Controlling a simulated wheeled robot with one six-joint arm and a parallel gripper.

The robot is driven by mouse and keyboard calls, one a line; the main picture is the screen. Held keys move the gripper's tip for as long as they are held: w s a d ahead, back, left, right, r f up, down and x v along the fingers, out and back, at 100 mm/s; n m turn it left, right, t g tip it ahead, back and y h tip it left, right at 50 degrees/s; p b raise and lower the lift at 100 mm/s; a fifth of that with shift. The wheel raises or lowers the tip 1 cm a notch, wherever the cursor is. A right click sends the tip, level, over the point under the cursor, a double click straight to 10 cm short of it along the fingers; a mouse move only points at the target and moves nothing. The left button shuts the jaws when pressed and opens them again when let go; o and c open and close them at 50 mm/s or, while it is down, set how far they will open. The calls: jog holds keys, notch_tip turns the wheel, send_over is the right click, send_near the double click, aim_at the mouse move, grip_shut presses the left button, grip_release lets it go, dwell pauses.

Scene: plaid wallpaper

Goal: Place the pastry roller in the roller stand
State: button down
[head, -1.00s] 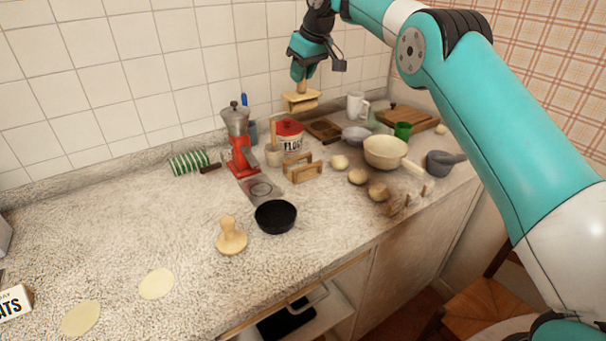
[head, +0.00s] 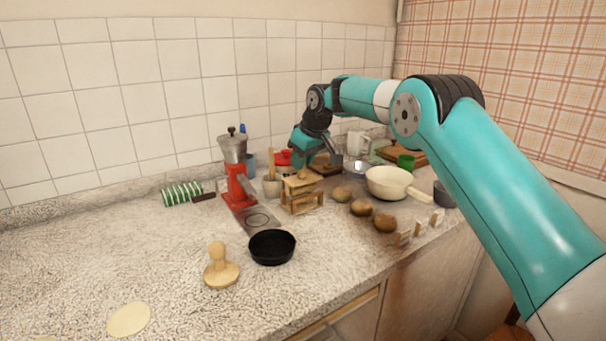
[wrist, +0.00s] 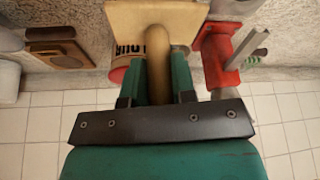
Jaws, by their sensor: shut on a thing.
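The pastry roller (head: 299,184) is pale wood with a short upright handle. My gripper (head: 304,165) is shut on its handle. In the wrist view, the handle (wrist: 157,80) sits between the two fingers and the roller's pale flat-looking body (wrist: 150,15) lies beyond them. The roller stand (head: 303,206) is a small wooden frame on the counter. The roller is at the top of the stand, overlapping it in the head view. I cannot tell whether they touch. The stand is not distinguishable in the wrist view.
A red grinder (head: 236,172) stands left of the stand and a black pan (head: 272,247) in front. Several round brown items, including one at the right (head: 385,222), and a cream bowl (head: 388,182) stand right. A wooden stamp (head: 220,268) is front left. The left counter is mostly clear.

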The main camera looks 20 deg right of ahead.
aim_at(302, 178)
jog(key=shift+f, duration=1.5)
jog(key=c, duration=0.9)
grip_release()
jog(key=shift+f, duration=0.15)
jog(key=shift+c, duration=0.2)
jog(key=v, duration=1.2)
jog(key=shift+r, duration=0.25)
